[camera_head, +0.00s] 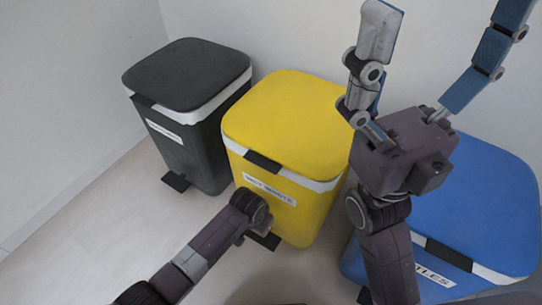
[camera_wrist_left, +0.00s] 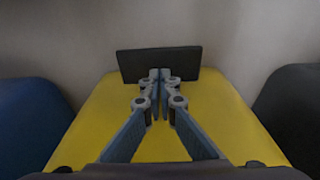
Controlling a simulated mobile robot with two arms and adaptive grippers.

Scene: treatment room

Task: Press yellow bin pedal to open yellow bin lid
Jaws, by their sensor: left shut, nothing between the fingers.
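The yellow bin (camera_head: 287,116) stands in the middle of the head view, its yellow lid down. Its black pedal (camera_head: 266,240) shows at the foot of its front, partly hidden by my left arm. In the left wrist view the pedal is a dark plate (camera_wrist_left: 159,63) beside the yellow bin body (camera_wrist_left: 160,139). My left gripper (camera_wrist_left: 160,77) is shut and empty, its fingertips over the pedal's near edge; I cannot tell whether they touch. In the head view its fingers are hidden. My right gripper (camera_head: 448,8) is open and empty, its fingers spread upward.
A dark grey bin (camera_head: 190,75) with its own pedal (camera_head: 175,181) stands to the left. A blue bin (camera_head: 480,195) stands to the right, partly behind my right arm. White walls are close behind the bins. Light floor (camera_head: 110,225) is clear at the front left.

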